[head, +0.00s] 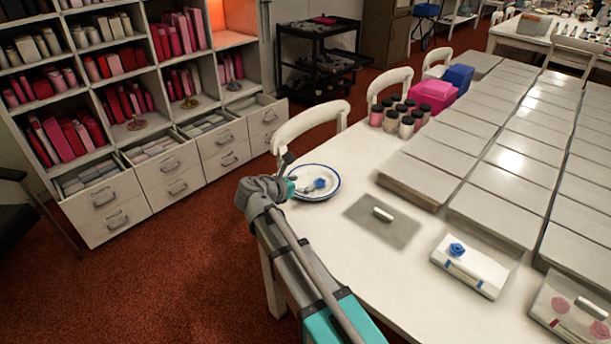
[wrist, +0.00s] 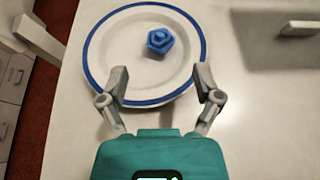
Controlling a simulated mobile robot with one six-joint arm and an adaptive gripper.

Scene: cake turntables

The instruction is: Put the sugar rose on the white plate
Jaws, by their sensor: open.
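The white plate (head: 325,171) with a blue rim lies near the left end of the white table; it also shows in the wrist view (wrist: 110,50). A blue sugar rose (wrist: 160,40) lies on the plate, a little beyond its centre in the wrist view; it also shows in the head view (head: 319,183). My gripper (wrist: 160,75) is open and empty over the near part of the plate, its fingers spread apart. The rose lies beyond the fingertips, not between them. A second blue rose (head: 457,249) sits on a white block on the table.
A grey mat (head: 365,228) with a white stick (head: 383,214) lies right of the plate. Several dark-lidded jars (head: 390,118) and a pink box (head: 433,95) stand behind. Grey slabs (head: 480,170) cover the table's right side. A chair (head: 300,125) stands behind the plate.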

